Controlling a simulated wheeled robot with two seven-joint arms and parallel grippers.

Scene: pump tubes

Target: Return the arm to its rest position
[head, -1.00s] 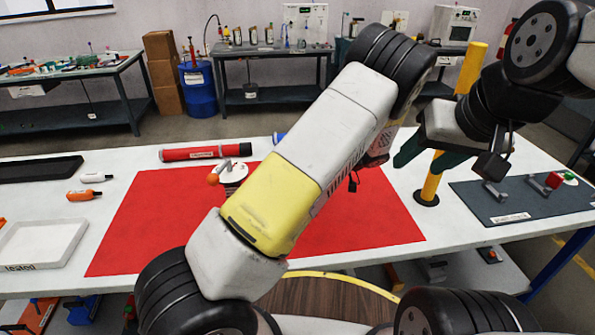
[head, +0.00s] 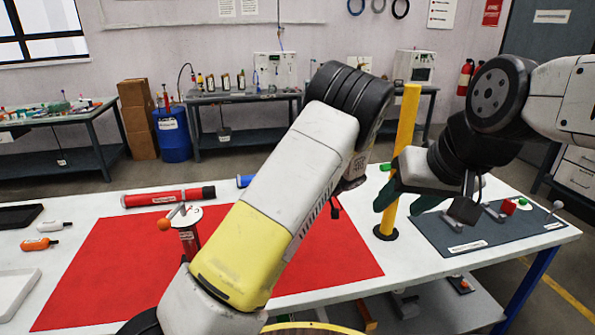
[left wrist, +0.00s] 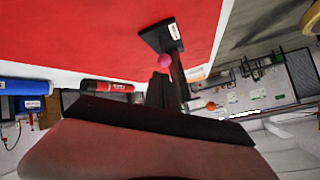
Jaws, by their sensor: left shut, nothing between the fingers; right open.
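My left arm rises from the bottom of the head view and bends at the top centre. Its gripper is hidden there behind the arm. In the left wrist view my left gripper (left wrist: 165,90) shows as narrow dark fingers, close together, with nothing seen held. My right gripper (head: 408,200) is open and empty in the head view, its dark green fingers apart, over the area by the yellow post. A pump with an orange ball handle and white top (head: 186,217) stands on the red mat (head: 110,260), partly behind my left arm.
A yellow post (head: 402,150) stands close to my right gripper. A dark panel (head: 435,232) with a red button block (head: 508,206) lies at right. A red tube (head: 165,198) lies behind the mat. Two small bottles and trays lie at left.

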